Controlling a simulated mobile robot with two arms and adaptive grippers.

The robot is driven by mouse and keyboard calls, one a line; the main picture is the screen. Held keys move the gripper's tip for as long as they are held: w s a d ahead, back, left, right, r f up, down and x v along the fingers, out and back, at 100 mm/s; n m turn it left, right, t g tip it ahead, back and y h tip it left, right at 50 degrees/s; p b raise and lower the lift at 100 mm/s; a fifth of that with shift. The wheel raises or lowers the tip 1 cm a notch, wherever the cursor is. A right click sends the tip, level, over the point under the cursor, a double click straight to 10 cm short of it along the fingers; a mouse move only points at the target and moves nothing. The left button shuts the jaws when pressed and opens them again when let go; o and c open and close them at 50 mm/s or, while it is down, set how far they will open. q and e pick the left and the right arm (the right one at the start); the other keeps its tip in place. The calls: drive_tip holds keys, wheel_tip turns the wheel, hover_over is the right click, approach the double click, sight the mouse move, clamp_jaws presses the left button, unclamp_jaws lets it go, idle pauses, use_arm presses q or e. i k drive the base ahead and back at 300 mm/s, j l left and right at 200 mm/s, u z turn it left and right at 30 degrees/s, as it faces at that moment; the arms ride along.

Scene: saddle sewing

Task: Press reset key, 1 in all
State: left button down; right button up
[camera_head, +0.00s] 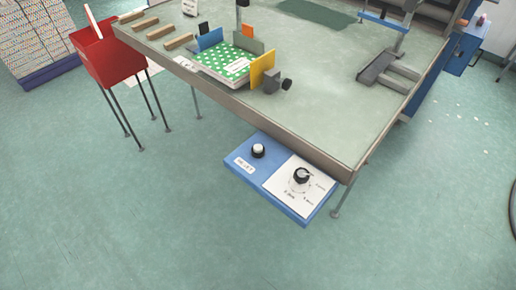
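A blue control panel (282,178) juts out below the front edge of the table, near its right corner. On its left part is a round key with a white top and dark collar (258,151). A small white label (245,165) lies beside that key, its lettering too small to read surely. On the panel's right part a white plate carries a black rotary knob (301,176) with markings around it. Neither of my grippers is in view, and nothing touches the panel.
The table (330,120) holds a green dotted pad (222,64) between blue and yellow plates, wooden bars (160,31) and a grey fixture (385,66). A red bin (107,55) on thin legs stands left. The floor before the panel is clear.

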sight(257, 147)
drive_tip(key=i+j+z, duration=0.3)
drive_tip(key=j+z, duration=0.15)
drive_tip(key=j, duration=1)
drive_tip(key=j+z, duration=0.5)
drive_tip(key=j, duration=1)
drive_tip(key=i, duration=0.05)
